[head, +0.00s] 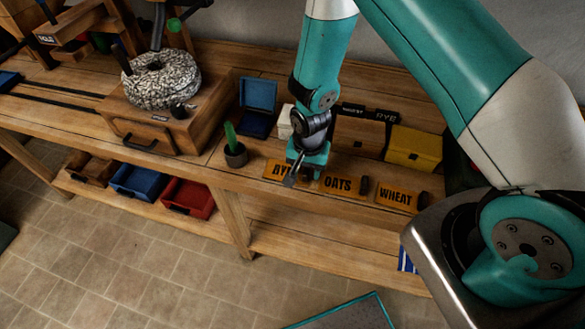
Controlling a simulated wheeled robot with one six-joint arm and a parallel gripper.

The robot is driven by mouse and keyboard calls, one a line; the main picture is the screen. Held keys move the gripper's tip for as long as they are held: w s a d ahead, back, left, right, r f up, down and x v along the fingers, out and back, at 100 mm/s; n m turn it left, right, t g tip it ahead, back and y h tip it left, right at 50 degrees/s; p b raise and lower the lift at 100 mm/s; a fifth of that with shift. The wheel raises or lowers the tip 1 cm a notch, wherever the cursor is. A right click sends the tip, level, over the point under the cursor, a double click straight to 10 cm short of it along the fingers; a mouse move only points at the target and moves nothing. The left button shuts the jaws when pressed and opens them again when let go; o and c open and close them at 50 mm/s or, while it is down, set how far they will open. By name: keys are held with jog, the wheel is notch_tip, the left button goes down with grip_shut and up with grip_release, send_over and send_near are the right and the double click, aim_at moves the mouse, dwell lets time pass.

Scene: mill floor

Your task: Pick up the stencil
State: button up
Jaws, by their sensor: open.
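Three orange-yellow stencil plates lie in a row near the front edge of the wooden bench: a RYE plate (272,170), an OATS plate (340,184) and a WHEAT plate (396,195). Dark pieces sit at the right ends of the OATS and WHEAT plates. My gripper (291,180) points down at the RYE plate and covers its right part, including the end of its lettering. The gripper is open. I cannot tell whether its fingers touch the plate.
Behind are an open blue box (257,99), a wooden box (357,136) and a yellow box (413,148). A millstone (161,79) sits further left. Blue (136,182) and red (187,197) bins are on the lower shelf.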

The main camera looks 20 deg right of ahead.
jog(key=shift+f, duration=0.35)
jog(key=shift+c, duration=0.5)
grip_shut()
jog(key=shift+w+r, duration=0.1)
jog(key=shift+r, duration=0.1)
